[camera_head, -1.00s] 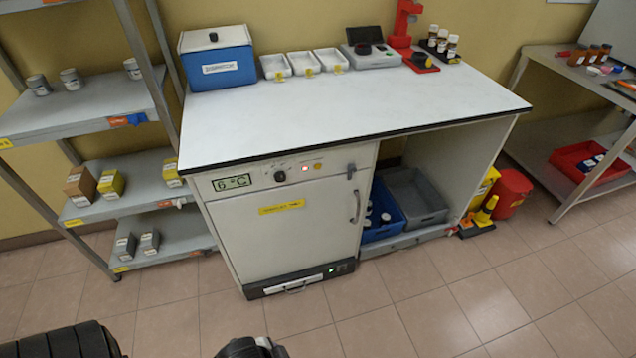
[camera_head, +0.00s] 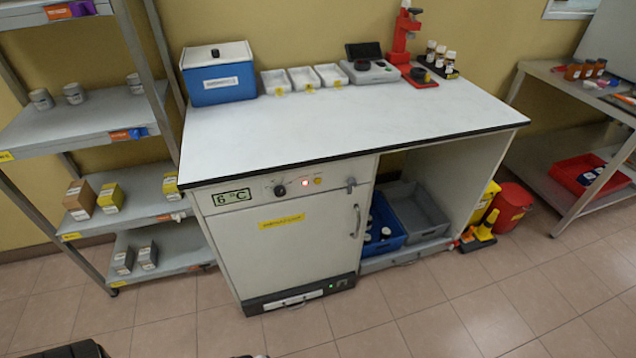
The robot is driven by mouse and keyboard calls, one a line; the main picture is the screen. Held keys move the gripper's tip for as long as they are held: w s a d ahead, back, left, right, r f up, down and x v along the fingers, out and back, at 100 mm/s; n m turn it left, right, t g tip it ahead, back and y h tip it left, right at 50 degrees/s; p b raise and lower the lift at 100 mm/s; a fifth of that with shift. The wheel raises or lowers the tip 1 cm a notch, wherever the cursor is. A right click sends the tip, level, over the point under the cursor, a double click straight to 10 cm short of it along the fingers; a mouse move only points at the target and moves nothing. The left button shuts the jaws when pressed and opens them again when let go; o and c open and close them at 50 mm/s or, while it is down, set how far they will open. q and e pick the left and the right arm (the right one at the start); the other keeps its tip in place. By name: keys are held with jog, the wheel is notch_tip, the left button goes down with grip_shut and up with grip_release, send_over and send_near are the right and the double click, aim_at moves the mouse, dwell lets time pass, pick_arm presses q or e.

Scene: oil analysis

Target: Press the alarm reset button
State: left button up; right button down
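The white cabinet (camera_head: 285,250) under the worktop has a control panel along its top. The panel carries a display (camera_head: 231,197) reading 6 °C, a black knob (camera_head: 280,190), a lit red light or button (camera_head: 305,183) and a small orange-yellow button (camera_head: 318,181). The lettering beside them is too small to read, so I cannot tell which one is the alarm reset. The cabinet door is closed, with a handle on its right side. Only dark parts of my arms show at the bottom edge. Neither gripper's fingers are visible.
The white worktop (camera_head: 330,125) holds a blue box (camera_head: 218,80), white trays (camera_head: 304,79), a scale (camera_head: 370,72) and a red stand (camera_head: 403,35). Shelves (camera_head: 75,125) stand close on the left. The tiled floor in front of the cabinet is clear.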

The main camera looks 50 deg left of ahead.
pick_arm(q)
grip_shut()
dwell(1.2)
